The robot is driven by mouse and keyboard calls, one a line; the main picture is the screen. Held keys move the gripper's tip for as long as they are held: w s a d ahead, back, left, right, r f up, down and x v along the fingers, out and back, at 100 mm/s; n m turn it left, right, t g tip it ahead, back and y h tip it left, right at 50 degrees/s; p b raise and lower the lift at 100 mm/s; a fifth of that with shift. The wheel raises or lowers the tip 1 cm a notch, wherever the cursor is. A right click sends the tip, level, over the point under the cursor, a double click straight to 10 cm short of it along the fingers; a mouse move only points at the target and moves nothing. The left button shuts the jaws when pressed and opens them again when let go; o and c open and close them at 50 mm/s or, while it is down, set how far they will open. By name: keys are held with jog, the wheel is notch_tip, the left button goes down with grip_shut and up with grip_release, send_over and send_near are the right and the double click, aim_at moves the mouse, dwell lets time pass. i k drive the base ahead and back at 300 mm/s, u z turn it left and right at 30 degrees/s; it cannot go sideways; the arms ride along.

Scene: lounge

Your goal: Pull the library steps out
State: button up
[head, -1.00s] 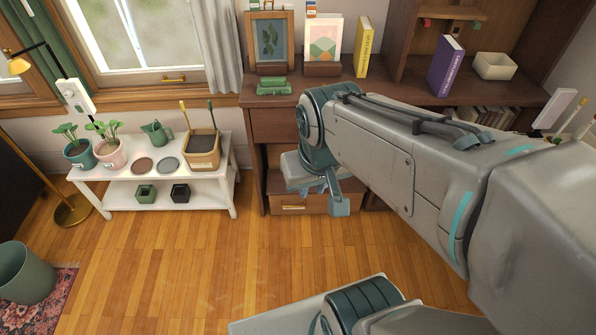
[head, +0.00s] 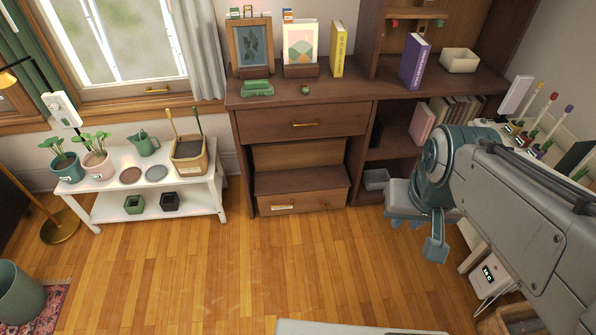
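The library steps (head: 300,181) are a low wooden unit tucked in the opening under the desk drawer. They have a dark tread on top and a lighter front with a brass handle (head: 283,207), near floor level. My gripper (head: 420,232) hangs to the right of the steps, in front of the lower shelves, apart from the handle. Its teal and grey parts are seen from above and behind, and whether its fingers are open is unclear. No held thing is visible.
The dark wooden desk (head: 305,98) has a drawer with a brass handle (head: 306,124) above the steps. A white plant bench (head: 100,213) stands to the left. A white device and basket are at the lower right. The wooden floor (head: 230,270) before the steps is clear.

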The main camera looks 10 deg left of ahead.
aim_at(292, 177)
jog(key=u, duration=0.05)
jog(key=i, duration=1.2)
jog(key=u, duration=0.85)
